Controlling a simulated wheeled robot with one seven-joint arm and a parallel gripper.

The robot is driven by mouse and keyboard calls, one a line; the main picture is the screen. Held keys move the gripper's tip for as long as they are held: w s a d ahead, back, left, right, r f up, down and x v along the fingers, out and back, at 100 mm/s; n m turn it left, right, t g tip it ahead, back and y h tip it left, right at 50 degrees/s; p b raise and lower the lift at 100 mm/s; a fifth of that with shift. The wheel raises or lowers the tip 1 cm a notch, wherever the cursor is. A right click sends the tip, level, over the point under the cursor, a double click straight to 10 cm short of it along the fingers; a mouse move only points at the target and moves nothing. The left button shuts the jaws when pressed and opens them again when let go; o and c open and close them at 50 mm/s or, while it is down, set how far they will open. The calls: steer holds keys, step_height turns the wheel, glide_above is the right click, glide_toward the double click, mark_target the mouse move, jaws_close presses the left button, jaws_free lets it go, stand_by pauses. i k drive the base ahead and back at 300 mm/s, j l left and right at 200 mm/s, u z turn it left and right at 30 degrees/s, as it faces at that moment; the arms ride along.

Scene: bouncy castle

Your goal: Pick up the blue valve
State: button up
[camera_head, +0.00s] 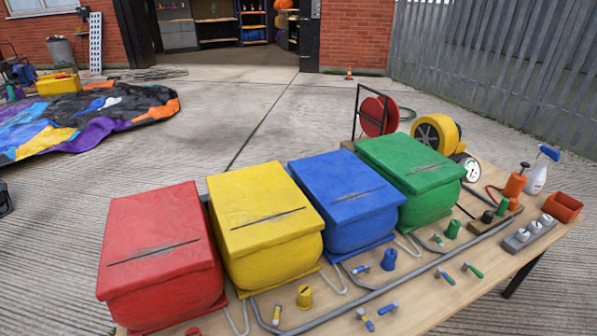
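The blue valve (389,260) looks like a small blue cylinder. It stands on the wooden table (430,311) in front of the blue inflatable block (345,202). Similar small pieces stand in front of the other blocks: a yellow one (304,297), a green one (453,229) and a red one (193,331) cut by the bottom edge. A small blue-ended piece (361,269) lies just left of the blue valve. My gripper is not in view, so its state does not show.
Red (160,250), yellow (264,220) and green (411,175) blocks flank the blue one. A grey rail (395,284) runs in front of the valves. Small handled tools (445,276) lie nearby. A pump (516,183), spray bottle (540,172) and orange bin (562,207) stand right.

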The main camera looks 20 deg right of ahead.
mark_target(391, 255)
steer(key=i+l+u, duration=0.25)
steer(key=i+l, duration=0.15)
steer(key=i+l+u, duration=0.25)
steer(key=i+l, duration=0.25)
